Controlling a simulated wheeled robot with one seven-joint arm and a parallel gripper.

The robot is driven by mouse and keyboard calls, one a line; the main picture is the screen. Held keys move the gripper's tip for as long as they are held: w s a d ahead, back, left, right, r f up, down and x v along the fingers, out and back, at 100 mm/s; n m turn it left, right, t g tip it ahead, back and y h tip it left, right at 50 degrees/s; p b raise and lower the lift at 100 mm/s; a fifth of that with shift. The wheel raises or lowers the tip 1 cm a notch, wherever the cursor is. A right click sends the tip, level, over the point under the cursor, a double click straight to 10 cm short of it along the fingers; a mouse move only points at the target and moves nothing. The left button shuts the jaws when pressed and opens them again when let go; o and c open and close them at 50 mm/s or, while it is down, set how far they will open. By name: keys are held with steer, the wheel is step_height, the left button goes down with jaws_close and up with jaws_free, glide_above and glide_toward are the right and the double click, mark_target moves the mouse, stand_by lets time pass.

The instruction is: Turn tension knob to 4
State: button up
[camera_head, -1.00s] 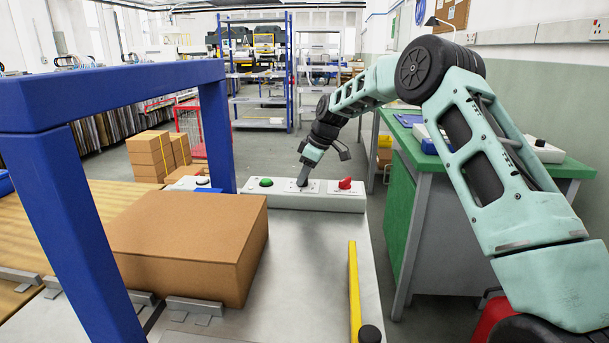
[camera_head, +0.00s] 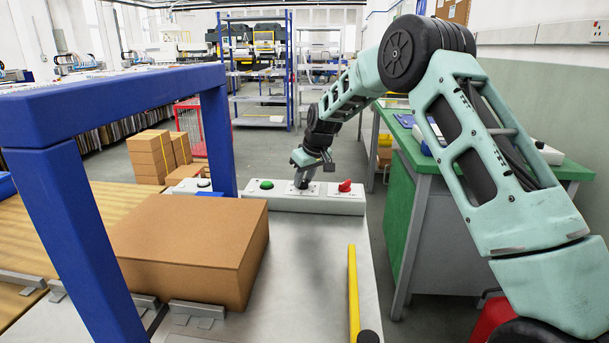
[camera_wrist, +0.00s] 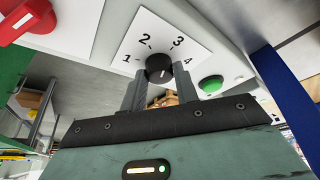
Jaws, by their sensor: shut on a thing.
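The tension knob (camera_wrist: 159,68) is a round black knob on a white dial plate (camera_wrist: 155,40) with the numbers 1 to 4 around it. My gripper (camera_wrist: 160,74) is shut on it, one finger on each side. A short light mark shows on the knob face, but I cannot tell for sure which number it points to. In the head view my gripper (camera_head: 302,180) reaches down onto the middle of the light control box (camera_head: 335,204) and hides most of the knob.
A green button (camera_head: 266,184) and a red switch (camera_head: 345,186) flank the dial. A blue frame (camera_head: 216,135) and a cardboard box (camera_head: 190,245) stand to the left. A green-topped bench (camera_head: 410,200) is on the right. A yellow bar (camera_head: 353,290) lies nearer.

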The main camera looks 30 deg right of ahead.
steer(key=m, duration=0.1)
steer(key=m+h+p, duration=0.1)
steer(key=m+p, duration=0.1)
steer(key=shift+a+r+m, duration=0.2)
steer(key=shift+a+m, duration=0.05)
steer(key=shift+m, duration=0.05)
steer(key=m+h+p, duration=0.1)
steer(key=m+p, duration=0.1)
steer(key=m, duration=0.1)
steer(key=shift+m+h, duration=0.3)
steer(key=shift+h, duration=0.1)
steer(key=m+h+p, duration=0.1)
steer(key=m+p, duration=0.1)
steer(key=m, duration=0.1)
steer(key=shift+w+a+m+g, duration=0.1)
steer(key=shift+w+m+g, duration=0.05)
steer(key=shift+m+g, duration=0.2)
steer(key=shift+f+m+g+h+p, duration=0.1)
steer(key=shift+m+g+h+p, duration=0.3)
steer(key=shift+m, duration=0.7)
steer(key=shift+m+g+h+p, duration=0.25)
steer(key=shift+m+p, duration=0.2)
steer(key=shift+m, duration=0.6)
steer(key=o, duration=1)
steer(key=shift+f, duration=0.1)
